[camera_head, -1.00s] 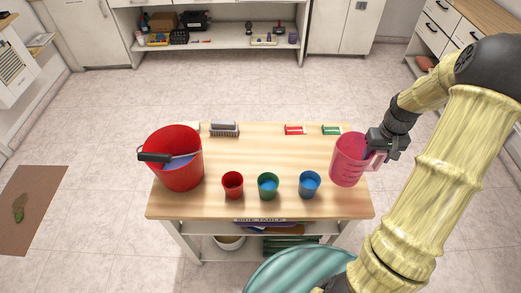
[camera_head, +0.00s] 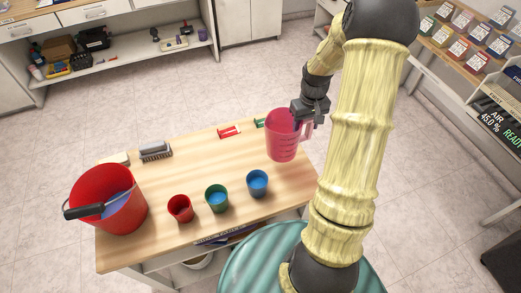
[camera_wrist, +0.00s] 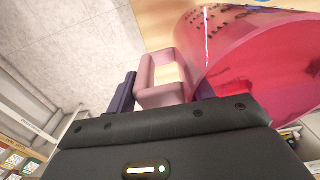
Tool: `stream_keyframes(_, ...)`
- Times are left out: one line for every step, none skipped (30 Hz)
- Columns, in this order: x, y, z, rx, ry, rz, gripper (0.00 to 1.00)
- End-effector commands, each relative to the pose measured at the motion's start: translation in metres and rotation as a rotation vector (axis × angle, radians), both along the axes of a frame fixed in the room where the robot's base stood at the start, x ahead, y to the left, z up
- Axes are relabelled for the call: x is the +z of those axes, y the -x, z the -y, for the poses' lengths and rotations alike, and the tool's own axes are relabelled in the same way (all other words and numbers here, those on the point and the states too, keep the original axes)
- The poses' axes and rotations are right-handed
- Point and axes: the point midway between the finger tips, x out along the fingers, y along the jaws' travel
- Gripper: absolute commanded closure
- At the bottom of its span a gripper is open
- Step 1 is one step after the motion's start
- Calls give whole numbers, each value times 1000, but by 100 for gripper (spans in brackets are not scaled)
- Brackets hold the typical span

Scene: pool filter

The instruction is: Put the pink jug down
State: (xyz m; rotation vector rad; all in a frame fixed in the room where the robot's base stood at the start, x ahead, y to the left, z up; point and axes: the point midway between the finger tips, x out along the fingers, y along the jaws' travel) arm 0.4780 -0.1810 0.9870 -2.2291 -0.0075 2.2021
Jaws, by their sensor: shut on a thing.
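The pink jug (camera_head: 282,138) is a translucent measuring jug, upright at the right end of the wooden side table (camera_head: 215,152). I cannot tell whether its base touches the tabletop. My gripper (camera_head: 311,112) is shut on the jug's handle at its right side. In the wrist view the jug (camera_wrist: 265,65) fills the upper right, and its pale pink handle (camera_wrist: 160,80) sits between the dark fingers. The jug's base is out of that view.
A red bucket (camera_head: 95,190) with blue liquid stands at the table's left. Red (camera_head: 180,210), green (camera_head: 216,200) and blue (camera_head: 257,184) cups stand along the front edge. A brush (camera_head: 155,150), a red box (camera_head: 229,132) and a green box (camera_head: 259,122) lie at the back. The table's middle is clear.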

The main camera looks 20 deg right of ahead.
Motion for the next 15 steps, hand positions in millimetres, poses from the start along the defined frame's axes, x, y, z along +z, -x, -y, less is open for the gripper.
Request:
stream_keyframes(-2, 0, 0, 0, 0, -1, 80)
stream_keyframes(-4, 0, 0, 0, -1, -2, 80)
stream_keyframes(-8, 1, 0, 0, -2, -4, 80)
stream_keyframes(-12, 1, 0, 0, -2, -4, 80)
stream_keyframes(-16, 1, 0, 0, -2, -4, 80)
stream_keyframes(-24, 1, -1, 1, -3, -6, 80)
stream_keyframes(-29, 1, -1, 1, -3, -6, 80)
stream_keyframes(-35, 1, -1, 1, -3, -6, 80)
stream_keyframes(-42, 1, -1, 0, -3, -5, 80)
stream_keyframes(-47, 1, -1, 0, -3, -5, 80)
stream_keyframes(-52, 1, -1, 0, -3, -5, 80)
stream_keyframes(-57, 1, 0, 0, -1, -4, 80)
stream_keyframes(-59, 1, 0, 0, -1, -3, 80)
stream_keyframes(-61, 0, 0, 0, -1, -2, 80)
stream_keyframes(-62, 0, 0, 0, 0, -1, 80)
